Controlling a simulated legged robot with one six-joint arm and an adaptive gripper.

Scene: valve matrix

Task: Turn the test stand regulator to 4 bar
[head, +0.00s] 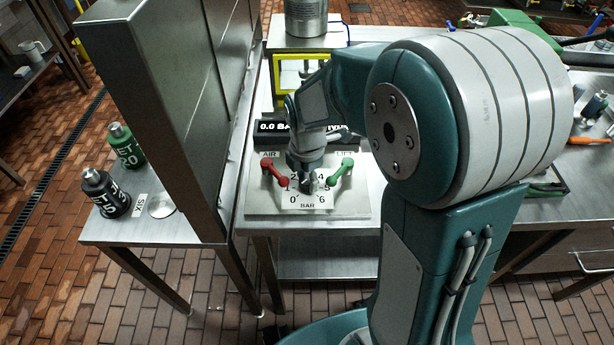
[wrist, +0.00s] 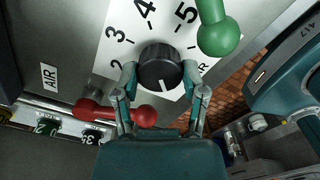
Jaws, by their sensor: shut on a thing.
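The regulator knob is black and round with a white pointer line (wrist: 160,66). It stands on a white dial plate (head: 307,203) marked 0 to 6 BAR. My gripper (head: 306,184) comes down over the dial and hides most of the knob in the head view. In the wrist view its two fingers (wrist: 165,82) are shut on opposite sides of the knob. The pointer faces the lower edge of the wrist picture, away from the 3, 4 and 5, towards the hidden 0 side. The black display (head: 285,127) reads 0.0 BAR, its right part covered by my arm.
A red lever (head: 272,168) labelled AIR stands left of the dial, a green lever (head: 343,172) right of it. Both are close to my fingers. A tall steel cabinet (head: 165,110) rises to the left. Black (head: 104,192) and green (head: 125,146) bottles stand beyond it.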

